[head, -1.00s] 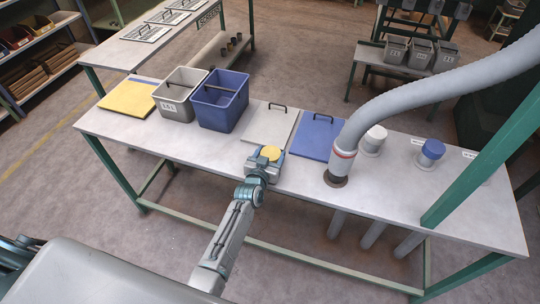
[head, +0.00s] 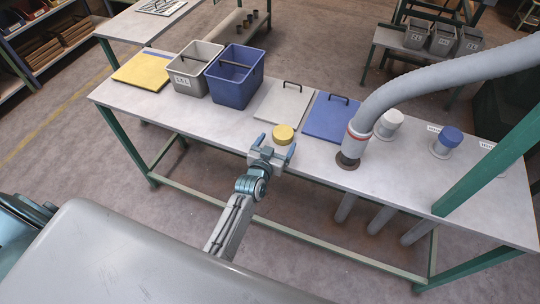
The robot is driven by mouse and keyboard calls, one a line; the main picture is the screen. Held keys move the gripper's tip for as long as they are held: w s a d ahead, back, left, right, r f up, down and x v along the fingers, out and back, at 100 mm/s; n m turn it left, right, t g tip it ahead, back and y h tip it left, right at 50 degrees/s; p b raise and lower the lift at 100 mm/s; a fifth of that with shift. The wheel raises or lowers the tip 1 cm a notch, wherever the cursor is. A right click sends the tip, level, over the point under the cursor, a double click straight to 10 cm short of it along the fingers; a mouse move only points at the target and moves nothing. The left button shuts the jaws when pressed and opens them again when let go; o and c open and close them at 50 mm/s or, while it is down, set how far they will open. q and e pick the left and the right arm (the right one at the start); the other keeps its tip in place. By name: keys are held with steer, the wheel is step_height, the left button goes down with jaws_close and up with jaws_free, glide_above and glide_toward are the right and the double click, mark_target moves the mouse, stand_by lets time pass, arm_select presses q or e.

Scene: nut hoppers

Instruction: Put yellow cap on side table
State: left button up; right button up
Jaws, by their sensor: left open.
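The yellow cap (head: 283,133) sits on the workbench (head: 225,128) near its front edge, in front of the grey lid. My left gripper (head: 275,146) is open, its two fingers just on the near side of the cap, with nothing between them that I can make out. The cap seems clear of the fingers. A table (head: 128,22) with a handled grille panel stands at the back left. My right gripper is not in view.
A grey bin (head: 188,82), a blue bin (head: 234,88), a yellow lid (head: 140,71), a grey lid (head: 280,106) and a blue lid (head: 328,122) line the bench. A thick hose (head: 400,93) stands right, beside white (head: 390,121) and blue caps (head: 448,139).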

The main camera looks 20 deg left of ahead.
arm_select(q)
steer(key=s, duration=0.2)
steer(key=s+b, duration=0.1)
steer(key=s, duration=0.1)
steer(key=s+r, duration=0.1)
steer(key=s, duration=0.1)
steer(key=shift+a, duration=0.1)
steer(key=s+a+f+g, duration=0.25)
steer(key=s+f, duration=0.25)
steer(key=f, duration=0.6)
steer(key=s+a+f+g, duration=0.25)
steer(key=s+f, duration=0.35)
steer(key=f, duration=0.4)
steer(key=s+a+f+g, duration=0.25)
steer(key=s+f, duration=0.25)
steer(key=f, duration=0.6)
steer(key=s+a+f+g, duration=0.1)
steer(key=s+f, duration=0.4)
steer(key=s, duration=0.5)
steer(key=s+a+f+g+y, duration=0.1)
steer(key=s+f+g, duration=0.3)
steer(key=s, duration=0.7)
steer(key=s+a+f+g, duration=0.2)
steer(key=s+f, duration=0.6)
steer(key=s, duration=0.2)
steer(key=shift+s+g, duration=0.3)
steer(key=shift+g, duration=0.05)
